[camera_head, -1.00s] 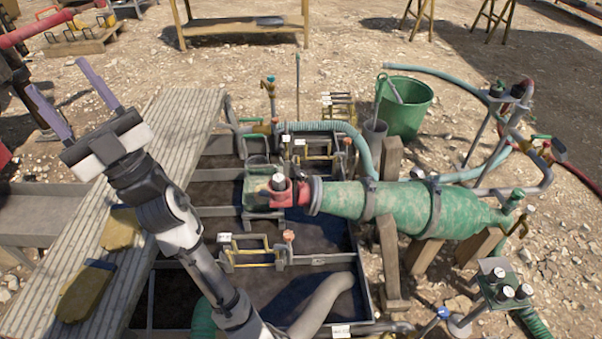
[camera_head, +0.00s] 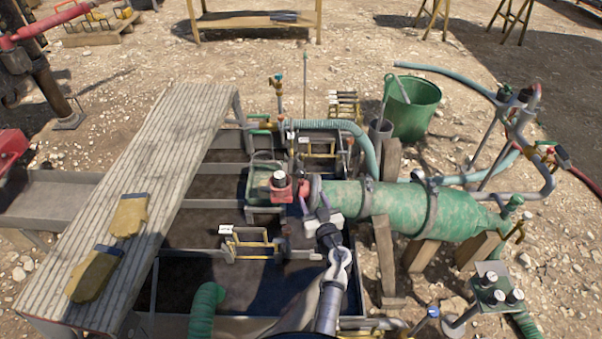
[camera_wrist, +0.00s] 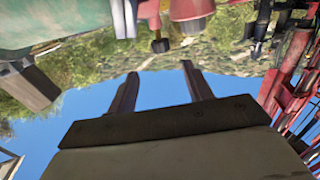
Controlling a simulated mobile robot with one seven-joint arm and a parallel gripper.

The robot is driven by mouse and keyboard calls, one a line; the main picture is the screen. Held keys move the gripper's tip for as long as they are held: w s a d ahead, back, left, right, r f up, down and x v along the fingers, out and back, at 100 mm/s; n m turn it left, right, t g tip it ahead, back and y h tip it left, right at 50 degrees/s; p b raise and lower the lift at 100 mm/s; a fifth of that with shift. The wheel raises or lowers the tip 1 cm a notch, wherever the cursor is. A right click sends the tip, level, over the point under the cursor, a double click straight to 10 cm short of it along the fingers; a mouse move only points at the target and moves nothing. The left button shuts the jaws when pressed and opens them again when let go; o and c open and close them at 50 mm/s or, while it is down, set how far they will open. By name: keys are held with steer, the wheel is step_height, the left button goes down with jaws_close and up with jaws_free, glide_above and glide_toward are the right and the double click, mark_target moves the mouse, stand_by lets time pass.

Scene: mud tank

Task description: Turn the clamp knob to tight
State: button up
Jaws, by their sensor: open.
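A green tank (camera_head: 385,205) lies along the frame, joined at its left end to a red fitting (camera_head: 281,191) through a grey collar (camera_head: 316,188). My gripper (camera_head: 316,205) is close to this joint, its fingers open and pointing up at it. In the wrist view my two fingers (camera_wrist: 161,88) stand apart with nothing between them. Beyond their tips, a small dark knob (camera_wrist: 160,46) with a yellowish stem hangs by the red fitting (camera_wrist: 190,10); it looks like the clamp knob. A gap shows between knob and fingers. I cannot tell how tight it is.
A ribbed walkway (camera_head: 175,140) with yellow gloves (camera_head: 129,215) is at left. Wooden posts (camera_head: 386,262) support the green tank. A green bucket (camera_head: 411,108) and bent hoses stand behind.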

mark_target(302, 176)
steer(key=b+x, duration=0.2)
steer(key=x, duration=1)
steer(key=shift+w+a, duration=0.15)
steer(key=shift+w, duration=0.05)
steer(key=shift+r, duration=0.1)
steer(key=shift+c, duration=0.2)
steer(key=c, duration=0.9)
